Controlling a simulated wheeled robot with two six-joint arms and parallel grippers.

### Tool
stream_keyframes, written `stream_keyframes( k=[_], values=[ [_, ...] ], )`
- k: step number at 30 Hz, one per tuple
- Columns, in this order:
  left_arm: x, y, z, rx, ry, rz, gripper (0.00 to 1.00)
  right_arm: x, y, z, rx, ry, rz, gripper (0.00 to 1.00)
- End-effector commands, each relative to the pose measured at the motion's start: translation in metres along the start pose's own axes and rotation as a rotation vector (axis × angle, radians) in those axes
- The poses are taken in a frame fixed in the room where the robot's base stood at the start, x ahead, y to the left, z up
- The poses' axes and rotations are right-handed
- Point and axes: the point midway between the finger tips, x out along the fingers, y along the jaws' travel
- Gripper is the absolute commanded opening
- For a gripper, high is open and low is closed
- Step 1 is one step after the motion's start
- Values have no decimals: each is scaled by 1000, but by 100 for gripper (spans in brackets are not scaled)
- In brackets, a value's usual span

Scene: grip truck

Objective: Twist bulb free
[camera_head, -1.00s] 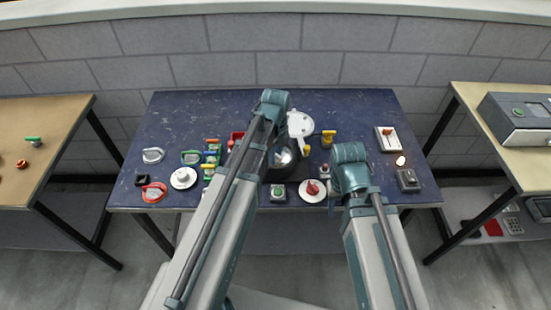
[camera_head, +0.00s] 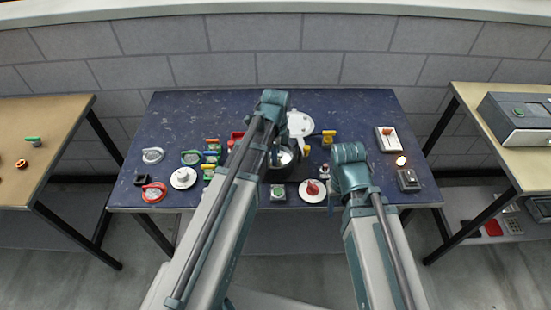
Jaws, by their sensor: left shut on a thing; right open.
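A small white bulb-like shape with an orange glow (camera_head: 400,161) shows at the right of the blue table, just behind a dark block (camera_head: 408,180); I cannot tell how they join. My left arm reaches over the table centre and bends down by a dark round bowl-like thing (camera_head: 282,173) with a pale, shiny piece (camera_head: 284,157) in it. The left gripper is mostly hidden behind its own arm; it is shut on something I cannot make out. My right arm's teal joint (camera_head: 350,168) is left of the glowing bulb and covers the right gripper, which is open and apart from that bulb.
A white disc with a handle (camera_head: 300,123) lies at the back centre. A white switch plate (camera_head: 388,139) lies behind the bulb. Several small parts crowd the left, among them a red-rimmed piece (camera_head: 154,193). The back left of the blue table (camera_head: 190,115) is clear.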

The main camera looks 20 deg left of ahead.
Motion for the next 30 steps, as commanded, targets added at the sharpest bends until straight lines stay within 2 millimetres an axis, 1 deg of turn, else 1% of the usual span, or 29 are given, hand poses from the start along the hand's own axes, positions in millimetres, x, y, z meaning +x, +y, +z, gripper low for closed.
stream_keyframes(
  k=[6,12,18,25,30],
  values=[
    [0,0,0,-161,0,0,0,0,0,0,0,0,0,50],
    [0,0,0,-206,0,0,0,0,0,0,0,0,0,50],
    [0,0,0,-360,0,0,0,0,0,0,0,0,0,50],
    [0,0,0,-423,0,0,0,0,0,0,0,0,0,50],
    [0,0,0,-561,0,0,0,0,0,0,0,0,0,50]
  ],
)
